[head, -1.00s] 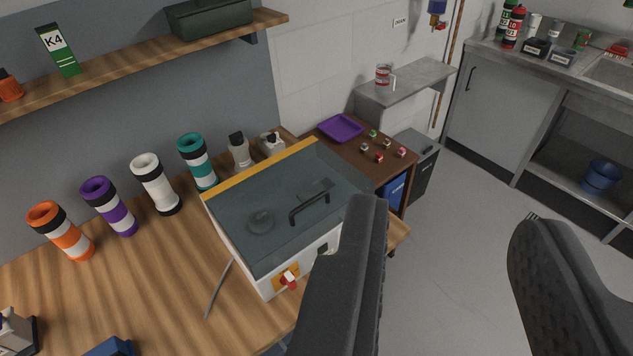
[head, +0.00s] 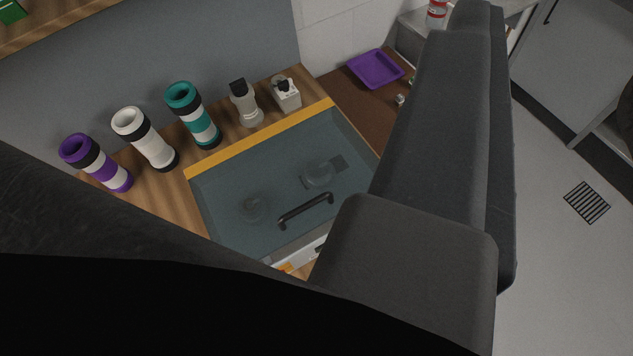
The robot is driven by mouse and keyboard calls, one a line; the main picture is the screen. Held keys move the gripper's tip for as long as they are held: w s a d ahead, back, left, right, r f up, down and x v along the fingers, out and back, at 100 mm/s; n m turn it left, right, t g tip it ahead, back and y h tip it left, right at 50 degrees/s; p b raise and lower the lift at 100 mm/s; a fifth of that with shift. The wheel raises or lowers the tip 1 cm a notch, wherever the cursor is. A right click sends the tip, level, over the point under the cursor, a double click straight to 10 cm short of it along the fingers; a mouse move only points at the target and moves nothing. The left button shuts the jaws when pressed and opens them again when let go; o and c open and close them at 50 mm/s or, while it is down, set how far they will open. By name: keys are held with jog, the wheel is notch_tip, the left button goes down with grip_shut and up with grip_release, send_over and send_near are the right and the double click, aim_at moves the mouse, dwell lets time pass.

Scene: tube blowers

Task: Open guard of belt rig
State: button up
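The belt rig is a box on the wooden bench, with part of its pale front (head: 308,248) showing. Its guard (head: 235,190) is a smoky see-through lid lying flat, with a yellow strip (head: 262,138) along the back edge. Two round shapes show dimly through it. A black bar handle (head: 306,210) sits near the guard's front edge. My gripper (head: 478,14) is a large dark grey shape right of the handle, its fingers overlapping and pointing up the picture. It hides the guard's right front corner. No contact with the handle shows. The finger gap is hidden.
Purple, white and teal banded tubes (head: 194,115) stand left of and behind the rig. A purple tray (head: 375,68) lies on the brown side table. Open floor with a drain grate (head: 587,202) is at right.

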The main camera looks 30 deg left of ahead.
jog(key=shift+s, duration=0.1)
jog(key=m+g+y+p, duration=0.2)
jog(key=m+g+p, duration=0.6)
jog(key=g+p, duration=0.5)
send_over(310, 203)
jog(key=s+d+b, duration=0.2)
notch_tip(310, 203, down, 28)
jog(key=g, duration=0.1)
jog(key=p+x, duration=0.1)
jog(key=x, duration=0.3)
jog(key=p+x, duration=0.1)
jog(key=x, duration=0.8)
jog(key=shift+w+d+p, duration=0.1)
jog(key=shift+d+p, duration=0.25)
jog(key=shift+p, duration=0.05)
grip_shut()
